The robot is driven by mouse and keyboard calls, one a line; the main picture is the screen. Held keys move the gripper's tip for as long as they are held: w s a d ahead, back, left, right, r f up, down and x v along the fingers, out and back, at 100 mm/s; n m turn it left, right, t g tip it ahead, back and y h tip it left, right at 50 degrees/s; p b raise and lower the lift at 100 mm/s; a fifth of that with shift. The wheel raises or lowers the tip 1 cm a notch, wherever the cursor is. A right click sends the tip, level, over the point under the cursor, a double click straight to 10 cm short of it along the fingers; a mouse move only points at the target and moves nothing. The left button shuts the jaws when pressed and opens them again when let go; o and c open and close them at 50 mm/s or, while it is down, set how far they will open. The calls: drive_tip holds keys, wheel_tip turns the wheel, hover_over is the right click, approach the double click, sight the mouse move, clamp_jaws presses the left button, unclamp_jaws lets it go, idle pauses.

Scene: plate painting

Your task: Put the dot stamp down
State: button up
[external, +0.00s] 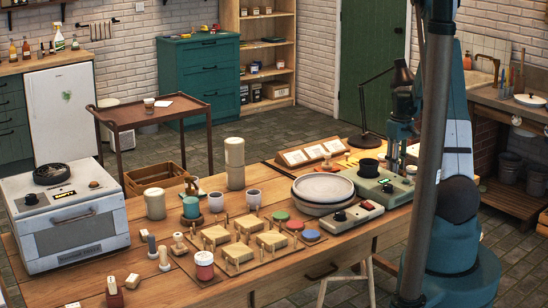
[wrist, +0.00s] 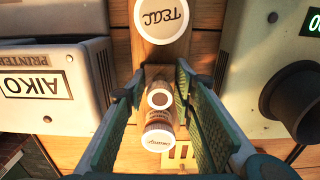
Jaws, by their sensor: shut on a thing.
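My gripper (wrist: 160,88) is shut on a small wooden stamp, the dot stamp (wrist: 158,98), in the wrist view. The stamp's round end shows a dark dot inside a pale ring, between the two green jaws. In the external view my gripper (external: 399,118) is at the back right of the wooden worktable, beside the lamp and behind the machine with the black knob. The stamp cannot be made out there. Whether its lower end touches anything is hidden.
A printer (wrist: 45,85) is at left and a machine with a black knob (wrist: 305,98) at right. A round item with a lettered white top (wrist: 158,141) is close below the stamp.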

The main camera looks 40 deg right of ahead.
drive_tip(key=o, duration=0.8)
drive_tip(key=shift+o, duration=0.2)
drive_tip(key=shift+r, duration=0.15)
wheel_tip(320, 180, up, 12)
drive_tip(key=shift+f+p, duration=0.1)
drive_tip(key=shift+p, duration=0.95)
